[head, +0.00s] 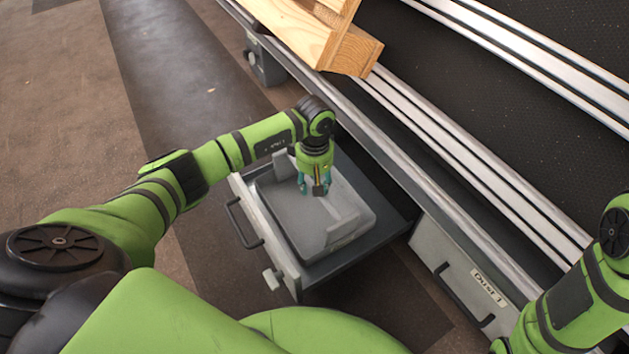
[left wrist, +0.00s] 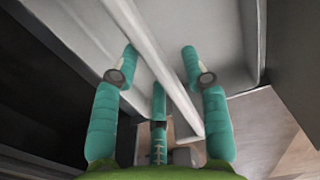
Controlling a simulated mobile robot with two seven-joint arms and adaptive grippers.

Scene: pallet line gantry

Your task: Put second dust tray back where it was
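A grey dust tray (head: 283,215) sits inside a pulled-out drawer (head: 272,240). The tray has raised upright plates, one (head: 345,224) on the side toward the machine. My left gripper (head: 314,190) points down over the tray's inside. In the left wrist view the left gripper's (left wrist: 160,75) fingers are spread, with a thin pale ridge (left wrist: 160,65) running between them. I cannot tell whether any finger touches it. The tray's pale inner surface (left wrist: 225,35) lies beyond. My right arm shows at the lower right; its gripper is out of view.
A closed drawer labelled Dust 1 (head: 455,270) with a dark handle is to the right of the open one. Metal conveyor rails (head: 470,165) run above the drawers, with a wooden pallet (head: 320,40) on them. The floor (head: 70,110) at left is clear.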

